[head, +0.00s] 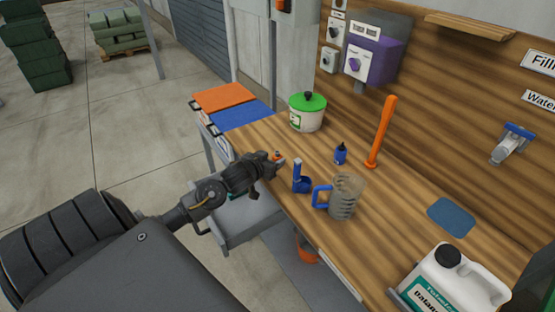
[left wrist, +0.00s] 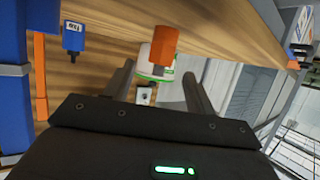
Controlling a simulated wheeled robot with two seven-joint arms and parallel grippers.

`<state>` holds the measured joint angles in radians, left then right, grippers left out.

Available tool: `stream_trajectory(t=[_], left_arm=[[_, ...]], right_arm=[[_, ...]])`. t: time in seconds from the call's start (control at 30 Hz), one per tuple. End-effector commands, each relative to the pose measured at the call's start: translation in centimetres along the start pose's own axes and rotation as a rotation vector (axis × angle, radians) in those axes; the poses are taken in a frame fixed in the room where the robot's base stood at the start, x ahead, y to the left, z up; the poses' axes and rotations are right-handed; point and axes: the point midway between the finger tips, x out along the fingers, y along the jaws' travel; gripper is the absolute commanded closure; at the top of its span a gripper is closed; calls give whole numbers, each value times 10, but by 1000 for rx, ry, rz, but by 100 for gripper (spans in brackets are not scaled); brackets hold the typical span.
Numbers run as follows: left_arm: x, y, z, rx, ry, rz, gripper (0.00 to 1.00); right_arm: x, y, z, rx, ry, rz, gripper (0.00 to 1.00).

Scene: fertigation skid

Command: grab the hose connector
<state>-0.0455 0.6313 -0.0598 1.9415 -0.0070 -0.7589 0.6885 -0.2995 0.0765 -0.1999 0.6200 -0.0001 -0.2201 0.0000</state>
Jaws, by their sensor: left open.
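In the left wrist view the orange connector (left wrist: 163,43) appears ahead, roughly in line with the gap between the fingers of my left gripper (left wrist: 157,75). The fingers are apart and nothing is clamped between them. The connector's lower part is hard to make out. My right gripper is not in view.
Close right of the gripper stand a blue holder (head: 302,181) and a clear jug (head: 345,197). A white canister (head: 455,284) stands at the front right.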

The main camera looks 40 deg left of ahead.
Motion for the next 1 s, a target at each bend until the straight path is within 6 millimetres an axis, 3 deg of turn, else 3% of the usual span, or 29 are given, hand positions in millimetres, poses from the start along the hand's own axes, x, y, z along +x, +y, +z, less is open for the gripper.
stream_trajectory(t=[0.3,0.6,1.0], left_arm=[[42,-1,-1,-2,0,-1,45],[46,-1,0,0,0,0,45],[46,-1,0,0,0,0,92]], right_arm=[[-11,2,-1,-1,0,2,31],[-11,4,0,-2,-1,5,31],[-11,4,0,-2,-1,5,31]])
